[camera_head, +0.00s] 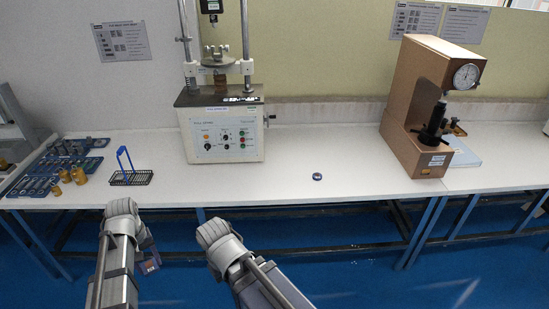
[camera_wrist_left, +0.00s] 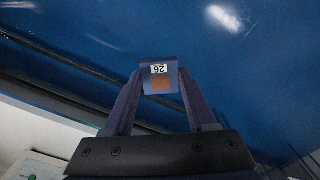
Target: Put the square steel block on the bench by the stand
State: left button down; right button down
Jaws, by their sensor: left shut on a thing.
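The square steel block (camera_wrist_left: 159,64) is between the fingertips of my left gripper (camera_wrist_left: 158,88) in the left wrist view. Its near face carries a white label, which appears upside down, and an orange square. In the head view the block (camera_head: 150,267) shows small beside my left arm, in front of the bench edge and over the blue floor, with my left gripper (camera_head: 147,256) partly hidden by the arm. The white bench (camera_head: 290,165) carries a test stand (camera_head: 222,132) with two columns. My right arm shows in the head view, but its fingers do not.
A small dark round object (camera_head: 317,177) lies on the bench right of the stand. A blue-handled rack (camera_head: 131,177) and trays of brass and steel parts (camera_head: 60,165) are at the left. A brown hardness tester (camera_head: 415,100) stands at the right. The bench middle is mostly clear.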

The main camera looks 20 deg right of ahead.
aim_at(355, 176)
jog(key=i+l+z, duration=0.35)
jog(key=l, duration=0.3)
jog(key=i+l+z, duration=0.4)
jog(key=l, duration=0.15)
jog(key=i+l+z, duration=0.35)
jog(key=i+l, duration=0.7)
